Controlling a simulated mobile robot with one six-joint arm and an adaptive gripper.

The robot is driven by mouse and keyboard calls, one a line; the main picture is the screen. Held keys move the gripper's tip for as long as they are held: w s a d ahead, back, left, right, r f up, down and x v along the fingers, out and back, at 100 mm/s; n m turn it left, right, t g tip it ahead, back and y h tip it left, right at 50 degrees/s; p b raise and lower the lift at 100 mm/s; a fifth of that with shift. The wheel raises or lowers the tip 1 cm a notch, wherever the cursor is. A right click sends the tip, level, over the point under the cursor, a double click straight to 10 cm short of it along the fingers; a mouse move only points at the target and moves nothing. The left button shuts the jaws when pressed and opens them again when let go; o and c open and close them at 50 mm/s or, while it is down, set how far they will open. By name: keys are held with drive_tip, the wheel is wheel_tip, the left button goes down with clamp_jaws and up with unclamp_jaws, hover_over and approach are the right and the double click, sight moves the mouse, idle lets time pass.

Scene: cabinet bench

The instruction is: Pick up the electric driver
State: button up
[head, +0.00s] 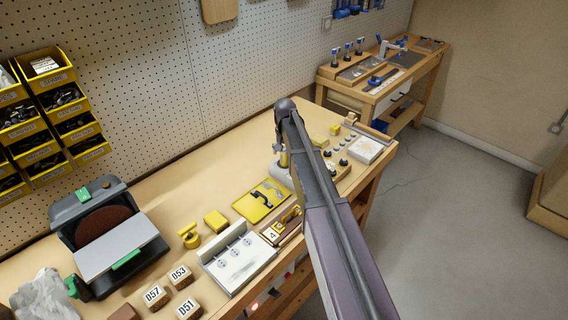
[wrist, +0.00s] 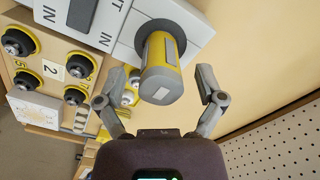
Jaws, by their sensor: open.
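A yellow and grey cylinder (wrist: 162,72), which looks like the electric driver, stands in a dark round opening of a white-grey block (wrist: 118,22) marked "IN". My gripper (wrist: 160,100) is open, with one finger on each side of the cylinder's near end. Gaps show between the fingers and the cylinder in the wrist view, so it is not gripped. In the head view a small yellow part of it (head: 284,159) shows beside my arm, above the pale block (head: 280,174). My arm hides most of that spot and my fingers there.
Black knobs on yellow rings (wrist: 76,96) sit on a board close to the block. A pegboard (wrist: 285,140) is on the wrist view's right. The bench also holds a grey sander (head: 105,235), a yellow plate (head: 260,201), a white tray (head: 238,262) and numbered blocks (head: 181,276).

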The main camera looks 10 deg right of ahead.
drive_tip(key=shift+f+b, duration=0.75)
drive_tip(key=shift+f, duration=0.3)
clamp_jaws()
